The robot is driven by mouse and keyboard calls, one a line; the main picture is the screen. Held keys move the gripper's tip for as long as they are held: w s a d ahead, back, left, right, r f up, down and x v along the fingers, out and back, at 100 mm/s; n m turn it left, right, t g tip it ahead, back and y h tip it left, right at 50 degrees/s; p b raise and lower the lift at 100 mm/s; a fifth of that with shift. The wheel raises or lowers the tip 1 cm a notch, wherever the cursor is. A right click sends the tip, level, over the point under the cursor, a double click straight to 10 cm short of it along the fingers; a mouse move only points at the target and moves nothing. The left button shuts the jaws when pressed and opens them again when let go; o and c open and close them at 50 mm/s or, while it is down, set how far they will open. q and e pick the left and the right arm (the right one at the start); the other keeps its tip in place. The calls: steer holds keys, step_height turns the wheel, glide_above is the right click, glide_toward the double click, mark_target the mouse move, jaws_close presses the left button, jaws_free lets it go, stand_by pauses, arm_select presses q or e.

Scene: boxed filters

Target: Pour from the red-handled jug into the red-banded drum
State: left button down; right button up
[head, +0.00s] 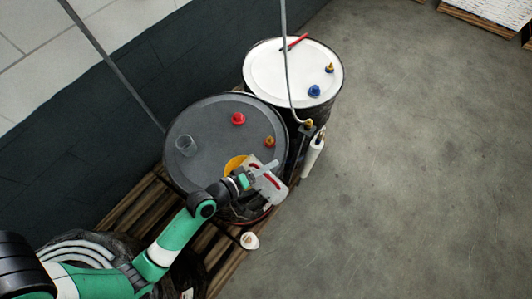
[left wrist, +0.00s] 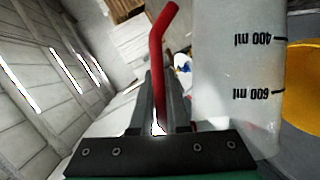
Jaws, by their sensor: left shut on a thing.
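The translucent white jug (head: 273,186) with a red handle is held over the near edge of the grey-topped drum (head: 205,130). My left gripper (head: 246,179) is shut on the jug's red handle. In the left wrist view, the red handle (left wrist: 157,70) rises between the fingers, and the jug's wall (left wrist: 225,75) shows inverted 400 ml and 600 ml marks. A yellow funnel (head: 234,162) sits on the drum top beside the jug, partly hidden. A little red shows low on this drum's side. I cannot tell the jug's contents. My right gripper is not in view.
A white-topped drum (head: 280,75) stands behind. Both stand on a wooden pallet (head: 140,207). Open floor lies to the right.

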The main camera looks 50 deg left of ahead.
arm_select(q)
steer(key=shift+d+r, duration=0.1)
stand_by(0.3)
steer(key=shift+w+d+r+m+g+y, duration=0.15)
steer(key=shift+d+r+m+g+y, duration=0.25)
steer(key=shift+d+m+y, duration=0.4)
steer(key=shift+a, duration=0.1)
steer(key=shift+w+d+r+m, duration=0.15)
steer(key=shift+d+m, duration=0.35)
steer(key=shift+m, duration=0.3)
steer(key=shift+y, duration=0.4)
